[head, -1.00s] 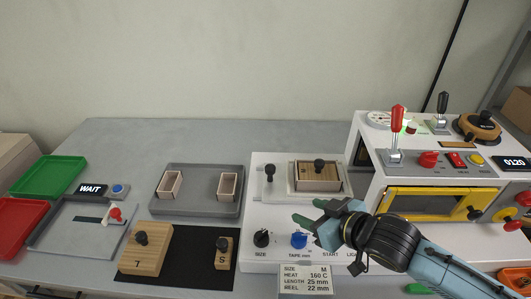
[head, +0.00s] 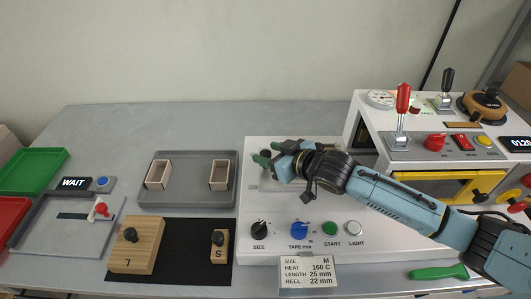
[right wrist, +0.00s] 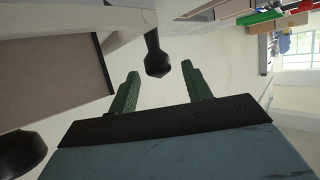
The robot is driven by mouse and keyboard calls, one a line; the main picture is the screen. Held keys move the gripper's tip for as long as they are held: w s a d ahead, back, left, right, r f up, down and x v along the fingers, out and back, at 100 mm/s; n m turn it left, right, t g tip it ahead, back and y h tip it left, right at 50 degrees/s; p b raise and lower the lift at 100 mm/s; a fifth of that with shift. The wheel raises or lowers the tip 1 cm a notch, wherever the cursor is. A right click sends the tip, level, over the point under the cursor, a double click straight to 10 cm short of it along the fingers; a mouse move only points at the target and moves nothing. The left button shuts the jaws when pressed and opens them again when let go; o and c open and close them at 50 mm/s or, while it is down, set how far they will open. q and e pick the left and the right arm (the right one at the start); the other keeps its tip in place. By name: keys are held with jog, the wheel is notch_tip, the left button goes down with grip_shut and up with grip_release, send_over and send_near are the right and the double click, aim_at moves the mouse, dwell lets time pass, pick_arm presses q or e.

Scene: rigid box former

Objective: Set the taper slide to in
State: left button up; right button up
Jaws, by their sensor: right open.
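A black knob on a short stem, which looks like the taper slide's handle (right wrist: 157,60), shows in the right wrist view ahead of my fingertips and roughly between them in the picture. It belongs to the white machine panel (head: 275,205). In the head view my right gripper (head: 269,154) is over the panel's upper left and largely covers that knob. In the right wrist view its green fingers (right wrist: 160,88) are apart with nothing between them. I cannot tell the slide's exact setting. My left gripper is not in view.
The SIZE dial (head: 259,228), blue tape dial (head: 299,231) and START button (head: 329,229) lie nearer. A grey tray (head: 188,193) with two small boxes is left.

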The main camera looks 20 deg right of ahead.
jog(key=shift+x, duration=1)
grip_shut()
jog(key=shift+d, duration=0.1)
